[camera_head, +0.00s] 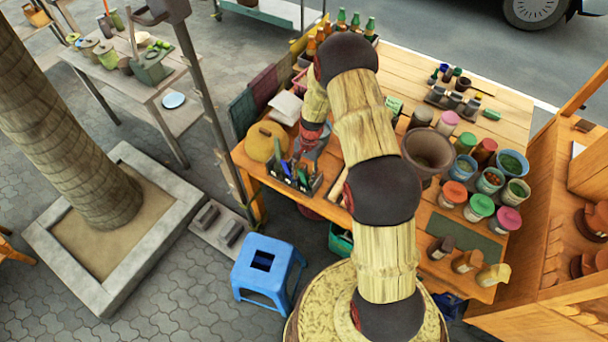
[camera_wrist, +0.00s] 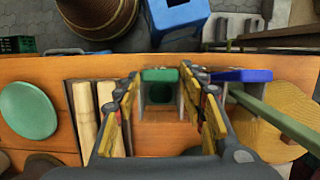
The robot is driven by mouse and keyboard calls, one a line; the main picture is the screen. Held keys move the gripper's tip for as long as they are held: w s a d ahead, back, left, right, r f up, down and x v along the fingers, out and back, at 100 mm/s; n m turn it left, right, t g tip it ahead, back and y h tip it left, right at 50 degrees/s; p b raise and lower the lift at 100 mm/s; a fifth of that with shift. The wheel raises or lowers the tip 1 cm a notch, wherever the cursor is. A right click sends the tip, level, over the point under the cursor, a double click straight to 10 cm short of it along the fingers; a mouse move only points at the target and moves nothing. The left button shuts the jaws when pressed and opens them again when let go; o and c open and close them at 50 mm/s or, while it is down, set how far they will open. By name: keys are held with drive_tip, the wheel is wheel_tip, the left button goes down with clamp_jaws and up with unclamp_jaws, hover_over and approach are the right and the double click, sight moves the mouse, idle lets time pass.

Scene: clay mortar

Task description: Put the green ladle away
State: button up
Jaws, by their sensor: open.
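A dark utensil rack (camera_head: 292,178) stands near the front left edge of the wooden table, with green and blue pieces at it. In the wrist view a green piece (camera_wrist: 160,75) and a dark square opening lie between the fingers of my gripper (camera_wrist: 161,88). A blue piece (camera_wrist: 243,75) is just right of them. A long green handle (camera_wrist: 278,120) slants down to the right, outside the fingers; I cannot tell whether it is the green ladle's, and no ladle bowl is clear. My gripper is open, above the rack, and looks empty.
A yellow round mat or bag (camera_head: 263,142) lies beside the rack. A large brown pot (camera_head: 428,152) and several paint pots crowd the table's right half. A blue stool (camera_head: 268,268) stands on the paving in front. A green disc (camera_wrist: 28,108) shows left in the wrist view.

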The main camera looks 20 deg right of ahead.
drive_tip(key=v, duration=1.1)
drive_tip(key=shift+r, duration=0.35)
drive_tip(key=s+a+r+n+t+b, duration=0.2)
drive_tip(key=s+r+b, duration=0.3)
drive_tip(key=s, duration=0.4)
drive_tip(key=s+a+r+n+t+h+b, duration=0.1)
drive_tip(key=s+a+r+n+t+b, duration=0.1)
drive_tip(key=s+a+r+n+b, duration=0.3)
drive_tip(key=s+a+r+n+t+h+b, duration=0.1)
drive_tip(key=s+a+r+n+t+b, duration=0.2)
drive_tip(key=s, duration=1.1)
wheel_tip(320, 180, up, 3)
drive_tip(key=n+b, duration=0.1)
drive_tip(key=b, duration=0.5)
drive_tip(key=shift+s+a, duration=0.15)
drive_tip(key=shift+r, duration=0.1)
